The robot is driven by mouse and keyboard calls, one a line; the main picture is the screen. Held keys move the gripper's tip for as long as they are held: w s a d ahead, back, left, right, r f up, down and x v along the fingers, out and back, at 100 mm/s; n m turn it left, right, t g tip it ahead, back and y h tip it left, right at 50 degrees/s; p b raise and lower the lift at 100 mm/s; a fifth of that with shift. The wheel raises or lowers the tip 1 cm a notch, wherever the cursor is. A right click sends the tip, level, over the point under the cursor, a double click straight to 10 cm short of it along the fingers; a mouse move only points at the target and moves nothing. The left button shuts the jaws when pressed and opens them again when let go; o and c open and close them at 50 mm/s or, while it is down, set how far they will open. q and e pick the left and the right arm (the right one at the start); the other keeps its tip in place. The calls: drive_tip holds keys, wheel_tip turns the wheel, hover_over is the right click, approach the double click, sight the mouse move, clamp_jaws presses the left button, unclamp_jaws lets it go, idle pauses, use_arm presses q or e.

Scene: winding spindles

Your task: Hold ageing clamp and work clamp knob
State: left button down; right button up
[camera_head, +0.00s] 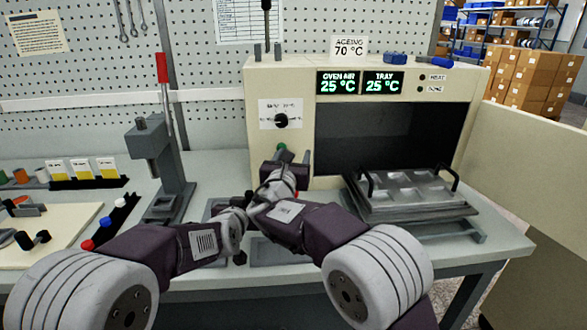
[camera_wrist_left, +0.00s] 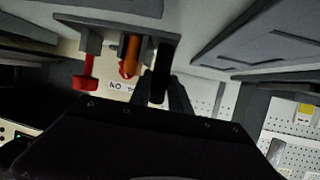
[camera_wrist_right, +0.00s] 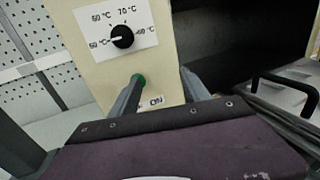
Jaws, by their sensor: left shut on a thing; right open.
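The left wrist view shows a grey clamp body (camera_wrist_left: 105,28) with a red knob (camera_wrist_left: 86,82) and an orange rod (camera_wrist_left: 131,52). My left gripper (camera_wrist_left: 168,88) is shut on a dark part of this clamp, beside the orange rod. The exact contact is hard to see. In the head view the clamp is mostly hidden behind my wrists. My right gripper (camera_wrist_right: 162,85) is open and empty before the oven's front panel. A green button (camera_wrist_right: 138,79) shows at its left finger; touching cannot be told. It also shows in the head view (camera_head: 282,147).
The ageing oven (camera_head: 390,62) stands behind, its displays reading 25 °C, with a black dial (camera_head: 281,120). A metal tray (camera_head: 410,195) sits at the oven's mouth. A press with a red lever (camera_head: 162,68) stands left. My forearms are close together.

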drive_tip(key=shift+o, duration=0.2)
drive_tip(key=s+f+n+y, duration=0.1)
drive_tip(key=s+f+y, duration=0.1)
drive_tip(key=s, duration=0.3)
drive_tip(key=s+f+n+y, duration=0.2)
drive_tip(key=s+f, duration=0.2)
drive_tip(key=s, duration=0.1)
drive_tip(key=s+f+n+y, duration=0.1)
drive_tip(key=s+f+y, duration=0.1)
drive_tip(key=s, duration=0.3)
drive_tip(key=shift+d+f+t+y, duration=0.3)
drive_tip(key=shift+f+y, duration=0.1)
drive_tip(key=shift+f, duration=0.25)
drive_tip(key=w, duration=0.4)
drive_tip(key=w+a, duration=0.1)
drive_tip(key=w, duration=0.7)
drive_tip(key=shift+w+a, duration=0.1)
drive_tip(key=shift+a, duration=0.2)
clamp_jaws()
drive_tip(key=shift+m+h, duration=0.8)
drive_tip(key=shift+h, duration=0.7)
drive_tip(key=shift+m+h, duration=0.5)
drive_tip(key=shift+h, duration=0.3)
drive_tip(key=shift+d, duration=0.1)
